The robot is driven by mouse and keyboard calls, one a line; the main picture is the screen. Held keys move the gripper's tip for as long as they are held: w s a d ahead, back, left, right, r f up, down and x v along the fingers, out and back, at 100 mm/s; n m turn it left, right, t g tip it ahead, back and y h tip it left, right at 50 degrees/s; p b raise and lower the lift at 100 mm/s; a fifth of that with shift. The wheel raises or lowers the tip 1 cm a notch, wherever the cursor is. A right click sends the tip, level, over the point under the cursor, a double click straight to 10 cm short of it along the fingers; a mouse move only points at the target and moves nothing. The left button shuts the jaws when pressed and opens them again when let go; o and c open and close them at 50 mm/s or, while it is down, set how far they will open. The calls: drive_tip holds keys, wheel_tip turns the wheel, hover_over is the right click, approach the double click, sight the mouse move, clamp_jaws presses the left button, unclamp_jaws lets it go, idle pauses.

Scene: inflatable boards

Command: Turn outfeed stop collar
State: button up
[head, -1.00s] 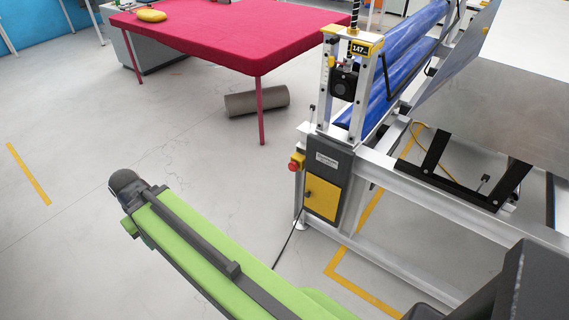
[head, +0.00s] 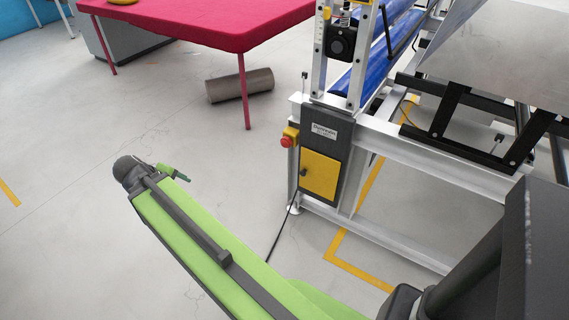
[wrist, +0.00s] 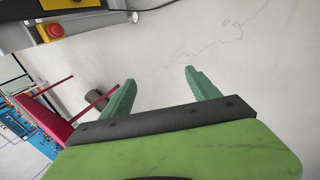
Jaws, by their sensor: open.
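The roller machine (head: 330,120) stands right of centre in the head view, with blue rollers (head: 385,55) between its upright posts. I cannot clearly pick out the outfeed stop collar in either view. A thin upright rod (head: 304,84) with a dark top stands at the machine's left side. My gripper (wrist: 160,76) is open and empty in the wrist view, its two green fingers apart over bare floor. In the head view only a small green part of my gripper (head: 174,172) shows beyond the arm's dark end, left of the machine and apart from it.
A red emergency button (head: 286,141) sticks out beside a yellow panel (head: 320,176); the button also shows in the wrist view (wrist: 55,30). A red table (head: 200,22) and a grey roll (head: 240,85) are behind. Floor left of the machine is clear.

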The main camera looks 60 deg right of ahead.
drive_tip(key=s+d+f+n+h+b, duration=0.2)
drive_tip(key=d+f+h+b, duration=0.3)
drive_tip(key=d+b, duration=0.5)
drive_tip(key=s+d+f+n+h+b, duration=0.1)
drive_tip(key=s+d+f+h+b, duration=0.1)
drive_tip(key=d+f+b, duration=0.7)
drive_tip(key=n+g+h+b, duration=0.1)
drive_tip(key=n+h+b, duration=0.4)
drive_tip(key=b, duration=0.5)
approach(284, 145)
drive_tip(key=d, duration=1)
drive_tip(key=shift+w+d+f, duration=0.15)
drive_tip(key=shift+d+f, duration=0.05)
